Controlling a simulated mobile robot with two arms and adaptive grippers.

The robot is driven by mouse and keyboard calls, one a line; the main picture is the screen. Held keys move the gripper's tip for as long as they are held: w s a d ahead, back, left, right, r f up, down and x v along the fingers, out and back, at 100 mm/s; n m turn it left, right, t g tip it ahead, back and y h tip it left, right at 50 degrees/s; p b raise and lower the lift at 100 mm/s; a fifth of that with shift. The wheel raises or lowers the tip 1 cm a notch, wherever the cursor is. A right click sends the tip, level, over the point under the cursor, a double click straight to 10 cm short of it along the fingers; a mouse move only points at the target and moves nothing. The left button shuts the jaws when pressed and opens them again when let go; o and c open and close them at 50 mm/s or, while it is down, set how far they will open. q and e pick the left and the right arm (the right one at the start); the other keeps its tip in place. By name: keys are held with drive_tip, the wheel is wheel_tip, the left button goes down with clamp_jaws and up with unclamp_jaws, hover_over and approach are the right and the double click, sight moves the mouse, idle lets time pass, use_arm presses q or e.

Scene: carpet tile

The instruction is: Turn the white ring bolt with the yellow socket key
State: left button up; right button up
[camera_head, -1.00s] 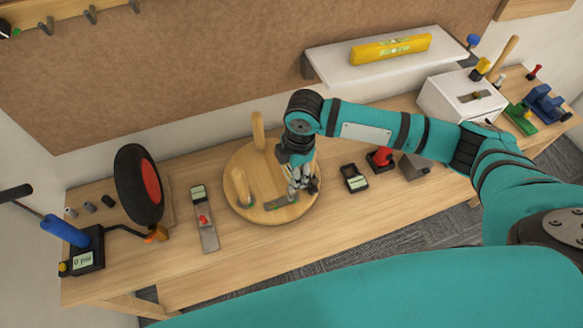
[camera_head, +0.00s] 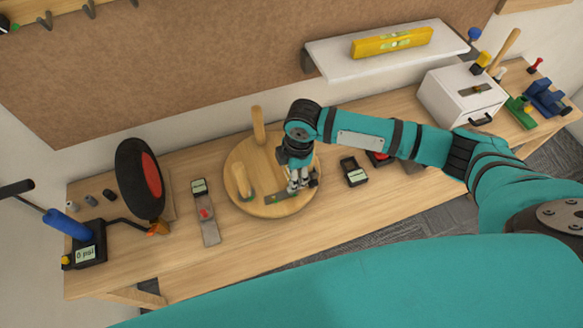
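My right gripper (camera_head: 299,184) reaches in from the right, pointing down over a round wooden disc (camera_head: 240,203) with upright wooden pegs. Its fingers are close to a flat green strip and a small dark part on the disc. They are too small to tell open from shut, or whether anything is held. A yellow-topped tool (camera_head: 482,60) stands behind the white box at the right; I cannot tell whether it is the yellow socket key. I cannot make out the white ring bolt for certain. My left gripper is out of view.
A red-hubbed wheel (camera_head: 139,180), a gauge (camera_head: 87,253) and a grey bar tool (camera_head: 209,228) are on the left of the bench. A small black display (camera_head: 354,171) lies right of the disc. A white box (camera_head: 462,97) and a shelf (camera_head: 385,45) are behind my arm.

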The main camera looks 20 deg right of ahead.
drive_tip(key=shift+s+a+m, duration=0.1)
drive_tip(key=shift+m, duration=0.9)
drive_tip(key=m, duration=0.5)
drive_tip(key=m+h, duration=0.1)
drive_tip(key=m, duration=0.5)
drive_tip(key=shift+m+t, duration=0.3)
drive_tip(key=shift+t, duration=0.1)
drive_tip(key=shift+r+n, duration=0.1)
drive_tip(key=shift+n, duration=0.5)
drive_tip(key=shift+r, duration=2.2)
